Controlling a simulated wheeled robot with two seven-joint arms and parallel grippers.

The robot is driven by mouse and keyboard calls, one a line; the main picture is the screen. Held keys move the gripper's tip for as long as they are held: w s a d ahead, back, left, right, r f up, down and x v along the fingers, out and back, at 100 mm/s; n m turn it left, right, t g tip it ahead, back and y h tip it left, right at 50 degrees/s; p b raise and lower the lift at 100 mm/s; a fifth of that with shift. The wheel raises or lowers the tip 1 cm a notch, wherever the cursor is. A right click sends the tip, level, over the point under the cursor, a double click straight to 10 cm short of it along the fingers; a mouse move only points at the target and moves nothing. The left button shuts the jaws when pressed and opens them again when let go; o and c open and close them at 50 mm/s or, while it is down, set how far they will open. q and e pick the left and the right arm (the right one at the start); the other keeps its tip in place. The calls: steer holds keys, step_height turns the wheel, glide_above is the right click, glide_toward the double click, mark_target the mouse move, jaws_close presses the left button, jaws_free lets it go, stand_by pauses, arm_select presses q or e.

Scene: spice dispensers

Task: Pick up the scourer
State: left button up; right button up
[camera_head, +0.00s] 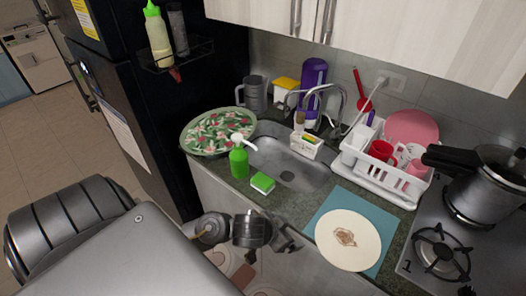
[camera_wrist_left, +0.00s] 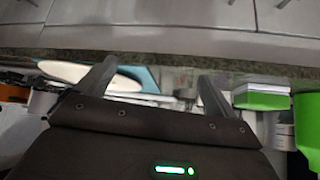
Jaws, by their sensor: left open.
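The scourer (camera_head: 263,183), a small block with a bright green top and a pale underside, lies on the counter's front edge, before the sink and right of a green soap bottle (camera_head: 239,161). In the left wrist view the scourer (camera_wrist_left: 262,94) is at the right, beside the bottle (camera_wrist_left: 306,125). My left gripper (camera_head: 287,238) is below and right of the scourer in the head view, near the counter front, apart from it. In the wrist view the gripper's two fingers (camera_wrist_left: 156,82) are spread with nothing held between them. My right gripper is not in view.
A plate (camera_head: 347,240) on a blue mat (camera_head: 322,203) lies right of the scourer. The sink (camera_head: 290,176) is behind it. A patterned covered dish (camera_head: 216,131) stands left, a dish rack (camera_head: 385,180) right, and a stove with a pressure cooker (camera_head: 484,200) far right.

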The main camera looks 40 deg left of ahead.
mark_target(263, 179)
arm_select(q)
steer(key=shift+h, duration=0.5)
steer(key=w+a+r, duration=0.2)
steer(key=w+r, duration=0.1)
steer(key=w+a+r, duration=0.1)
steer(key=w+a, duration=0.1)
steer(key=shift+w+r, duration=0.2)
steer(key=shift+r, duration=0.05)
steer(key=a+r+n+g+y, duration=0.2)
steer(key=a+r+n+y, duration=0.15)
steer(key=a, duration=1.15)
steer(key=shift+h, duration=0.25)
steer(key=x, duration=0.2)
steer(key=b+x, duration=0.1)
steer(key=x, duration=0.1)
steer(key=shift+d, duration=0.3)
steer(key=shift+d+b+x, duration=0.1)
steer(key=shift+b+x, duration=0.1)
steer(key=shift+x, duration=1.35)
steer(key=shift+d+b+x, duration=0.15)
steer(key=shift+b+x, duration=0.05)
steer(key=shift+x, duration=1.3)
steer(key=shift+w+r, duration=0.1)
steer(key=shift+c, duration=0.7)
steer(key=c, duration=0.9)
steer(key=shift+r, duration=0.1)
